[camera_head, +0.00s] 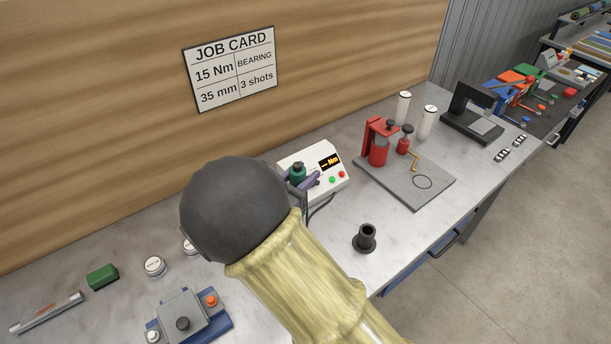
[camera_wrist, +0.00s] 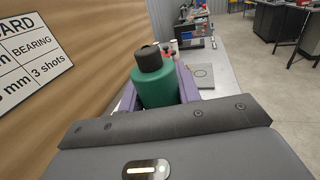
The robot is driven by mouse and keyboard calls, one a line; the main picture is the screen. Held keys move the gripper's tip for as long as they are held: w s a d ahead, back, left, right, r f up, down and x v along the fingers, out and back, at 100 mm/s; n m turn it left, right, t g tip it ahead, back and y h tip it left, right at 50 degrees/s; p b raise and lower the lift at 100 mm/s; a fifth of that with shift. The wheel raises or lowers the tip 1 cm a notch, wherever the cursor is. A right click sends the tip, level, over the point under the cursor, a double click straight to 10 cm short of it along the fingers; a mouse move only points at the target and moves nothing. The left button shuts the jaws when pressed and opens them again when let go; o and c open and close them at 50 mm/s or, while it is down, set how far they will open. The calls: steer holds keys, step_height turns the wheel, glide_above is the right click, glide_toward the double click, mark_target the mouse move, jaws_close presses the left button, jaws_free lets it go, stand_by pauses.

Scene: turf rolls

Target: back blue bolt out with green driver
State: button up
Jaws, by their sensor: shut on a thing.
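The green driver (camera_wrist: 155,86), a green cylinder with a black cap, stands between the purple fingers of my gripper (camera_wrist: 158,92) in the wrist view. My gripper is shut on it. In the head view the green driver (camera_head: 297,172) shows small beside my gripper (camera_head: 304,181), in front of the white meter box in the picture. My dark wrist joint and arm hide part of the bench there. I cannot make out the blue bolt in either view. The driver's lower end is hidden.
A blue-based fixture (camera_head: 206,334) with orange and white knobs sits at the lower left. The white meter box (camera_head: 330,160) stands near the wall. A black flanged socket (camera_head: 366,240) stands right of my arm. A grey plate (camera_head: 425,190) carries a red press (camera_head: 377,145).

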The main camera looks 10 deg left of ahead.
steer(key=shift+w+d+r, duration=0.1)
steer(key=shift+d+r, duration=0.05)
steer(key=shift+s+d, duration=0.1)
steer(key=shift+s, duration=0.3)
steer(key=shift+w+f+b, duration=0.1)
steer(key=shift+f+b, duration=2.3)
steer(key=shift+f, duration=0.9)
